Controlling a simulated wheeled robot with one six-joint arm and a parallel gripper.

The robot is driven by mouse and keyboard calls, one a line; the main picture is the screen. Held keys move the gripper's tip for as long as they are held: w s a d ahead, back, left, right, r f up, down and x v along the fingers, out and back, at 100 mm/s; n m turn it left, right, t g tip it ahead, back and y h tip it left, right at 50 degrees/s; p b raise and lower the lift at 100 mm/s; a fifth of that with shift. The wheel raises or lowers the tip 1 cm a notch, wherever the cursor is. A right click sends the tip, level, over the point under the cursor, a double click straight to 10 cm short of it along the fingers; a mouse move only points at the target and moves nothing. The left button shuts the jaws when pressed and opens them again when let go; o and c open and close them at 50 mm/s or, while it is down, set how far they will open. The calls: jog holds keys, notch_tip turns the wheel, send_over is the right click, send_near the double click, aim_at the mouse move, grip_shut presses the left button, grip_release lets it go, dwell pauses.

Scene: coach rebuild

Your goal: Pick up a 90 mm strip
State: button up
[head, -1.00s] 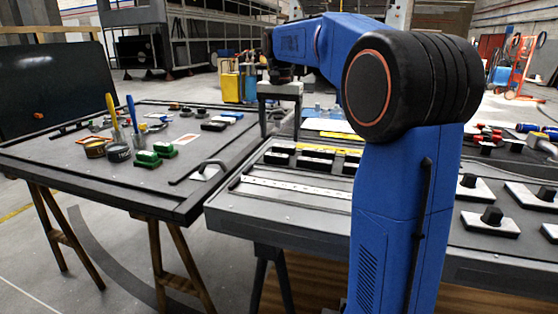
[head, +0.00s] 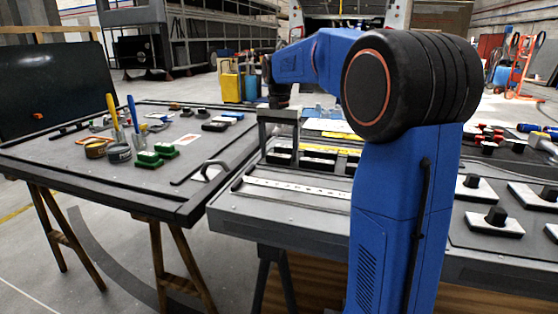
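My gripper (head: 279,146) hangs over the back left of the right-hand table, pointing down. Its two dark fingers are spread apart below a wide grey palm, and I see nothing held between them. Short black pieces on pale bases (head: 281,160) lie just below and around the fingertips; contact cannot be told. Another such black piece (head: 318,164) lies to the right. A long pale strip with holes (head: 297,190) lies nearer the front edge. I cannot tell which piece is 90 mm long. My blue arm hides the table's middle.
The left table (head: 110,181) holds green blocks (head: 148,160), tins (head: 118,153) and upright yellow- and blue-handled tools (head: 132,112). Pale plates with black knobs (head: 496,217) lie on the right.

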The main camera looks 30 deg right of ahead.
jog(key=c, duration=0.6)
jog(key=shift+c, duration=0.2)
jog(key=shift+r, duration=0.1)
